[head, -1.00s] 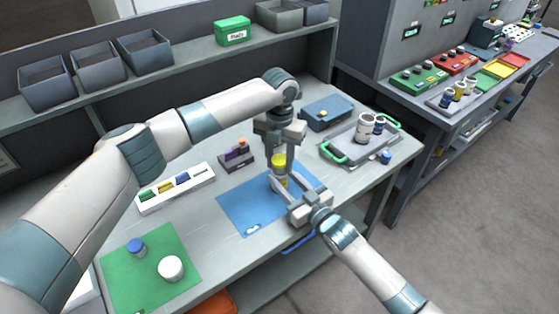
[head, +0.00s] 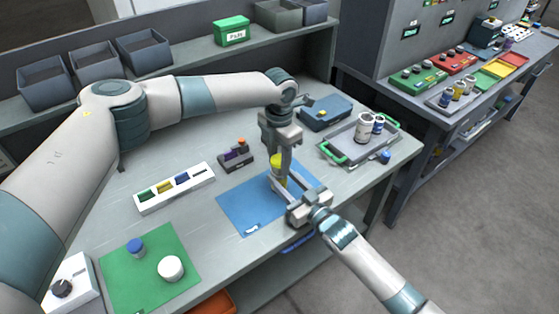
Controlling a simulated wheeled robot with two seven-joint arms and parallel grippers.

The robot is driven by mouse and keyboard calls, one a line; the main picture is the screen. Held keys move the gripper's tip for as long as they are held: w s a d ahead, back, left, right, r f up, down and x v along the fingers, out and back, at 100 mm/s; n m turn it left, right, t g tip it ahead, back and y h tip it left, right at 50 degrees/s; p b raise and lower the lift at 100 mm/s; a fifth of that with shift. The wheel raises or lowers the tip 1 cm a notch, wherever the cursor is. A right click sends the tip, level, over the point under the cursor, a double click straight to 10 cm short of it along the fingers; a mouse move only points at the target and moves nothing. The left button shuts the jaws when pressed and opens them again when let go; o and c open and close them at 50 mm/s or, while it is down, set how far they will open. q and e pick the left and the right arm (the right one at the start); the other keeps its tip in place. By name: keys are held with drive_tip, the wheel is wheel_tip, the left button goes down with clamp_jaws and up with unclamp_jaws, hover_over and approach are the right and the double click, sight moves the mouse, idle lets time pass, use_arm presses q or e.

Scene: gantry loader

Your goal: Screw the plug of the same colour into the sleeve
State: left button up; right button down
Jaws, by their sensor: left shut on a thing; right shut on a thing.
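A yellow part (head: 277,168) stands upright above the blue mat, between my two grippers. My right gripper (head: 281,187) comes in from the lower right and is shut around its lower portion, which I take to be the sleeve. My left gripper (head: 284,160) points straight down from above and is shut at the top of the same yellow part. The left fingers hide much of it, so plug and sleeve cannot be told apart and the seam between them is not visible.
A blue mat (head: 240,207) lies below the grippers with a small white item (head: 252,228) on it. A white rack (head: 160,199) with coloured pieces and a dark block (head: 236,160) are left. A grey tray (head: 345,154) holds jars. A green mat (head: 125,270) is front left.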

use_arm(q)
drive_tip(key=o, duration=1)
drive_tip(key=shift+d+r, duration=0.15)
drive_tip(key=shift+o, duration=0.5)
drive_tip(key=shift+a+r, duration=0.2)
drive_tip(key=shift+r, duration=1.95)
drive_tip(key=shift+c, duration=0.5)
